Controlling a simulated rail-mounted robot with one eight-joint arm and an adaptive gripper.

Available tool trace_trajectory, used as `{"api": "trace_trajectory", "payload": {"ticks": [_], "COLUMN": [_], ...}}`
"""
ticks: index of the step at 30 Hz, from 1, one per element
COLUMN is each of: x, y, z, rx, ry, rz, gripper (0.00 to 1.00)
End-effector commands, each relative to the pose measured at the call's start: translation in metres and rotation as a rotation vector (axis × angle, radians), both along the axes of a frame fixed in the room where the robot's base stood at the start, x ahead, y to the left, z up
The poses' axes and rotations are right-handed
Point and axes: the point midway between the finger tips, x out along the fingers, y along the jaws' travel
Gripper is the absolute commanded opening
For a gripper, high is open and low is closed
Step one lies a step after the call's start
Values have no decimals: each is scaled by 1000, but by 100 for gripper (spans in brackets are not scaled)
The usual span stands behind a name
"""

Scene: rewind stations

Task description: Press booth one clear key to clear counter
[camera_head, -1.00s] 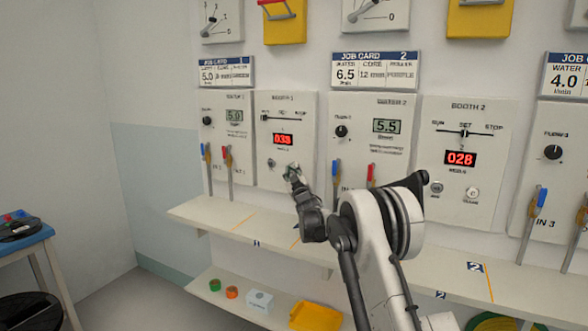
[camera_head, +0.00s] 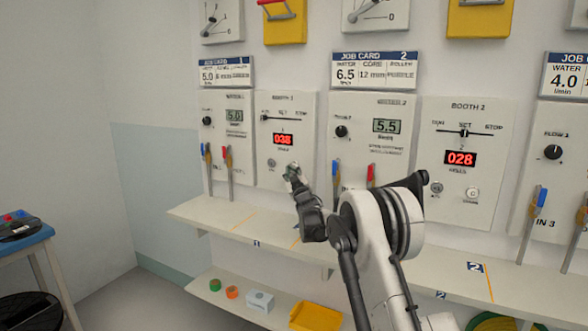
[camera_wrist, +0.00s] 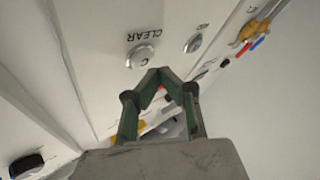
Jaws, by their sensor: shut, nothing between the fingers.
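The booth one panel (camera_head: 287,110) is on the wall, with a red counter display (camera_head: 283,139) that appears to read 038. My gripper (camera_head: 292,170) is at the panel's lower right, over the spot where the clear key sits, and hides that key in the head view. In the wrist view the clear key (camera_wrist: 140,56) is a round silver button marked C under the word CLEAR. My gripper (camera_wrist: 155,78) is shut and empty, its tips just below the key in the picture. Whether the tips touch the key cannot be told.
A second silver button (camera_wrist: 194,43) is right of the clear key; it also shows in the head view (camera_head: 271,162). Red and blue valve handles (camera_head: 227,162) hang left of the panel. The shelf (camera_head: 225,218) below is mostly bare. Booth two's panel (camera_head: 469,120) is to the right.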

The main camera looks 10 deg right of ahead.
Motion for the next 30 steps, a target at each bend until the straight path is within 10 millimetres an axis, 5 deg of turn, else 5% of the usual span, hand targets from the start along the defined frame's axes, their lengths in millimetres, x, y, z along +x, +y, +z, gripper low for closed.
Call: {"api": "trace_trajectory", "payload": {"ticks": [30], "x": [9], "y": [-7], "z": [0], "rx": [0], "ry": [0], "rz": [0], "gripper": [0]}}
